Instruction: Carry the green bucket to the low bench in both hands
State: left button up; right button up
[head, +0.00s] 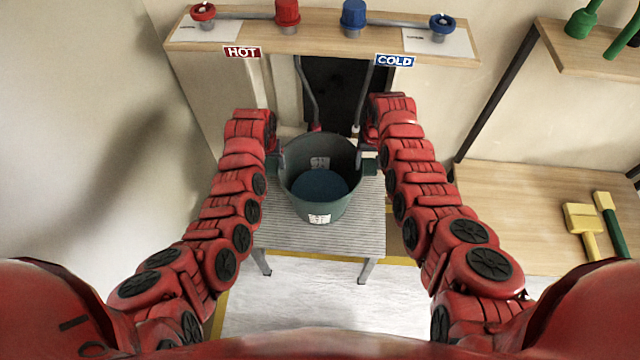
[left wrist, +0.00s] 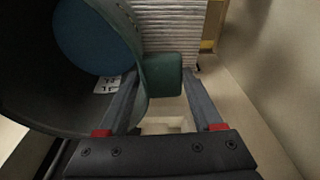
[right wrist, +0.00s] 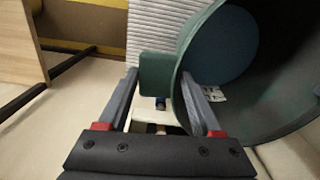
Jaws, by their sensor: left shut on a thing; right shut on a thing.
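The green bucket (head: 335,206) is upright, with a blue round area at its bottom inside and white labels on its wall. It is over a grey slatted low bench (head: 320,240) in the head view; I cannot tell whether it touches the slats. My left gripper (head: 277,158) is shut on the bucket's left side tab (left wrist: 162,75). My right gripper (head: 367,160) is shut on the right side tab (right wrist: 155,72). In each wrist view, one finger is inside the bucket's rim and one is outside. The bench slats also show in the right wrist view (right wrist: 160,25).
A wooden ledge with red and blue knobs (head: 353,14) and HOT (head: 242,52) and COLD (head: 394,60) signs is behind. Two pipes (head: 307,90) hang close to the bucket's back. A wooden shelf (head: 520,205) with yellow and green tools is at right.

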pick_arm(q)
grip_shut()
pick_arm(e)
grip_shut()
pick_arm(q)
jog(key=shift+r, duration=0.15)
pick_arm(e)
jog(key=shift+r, duration=0.15)
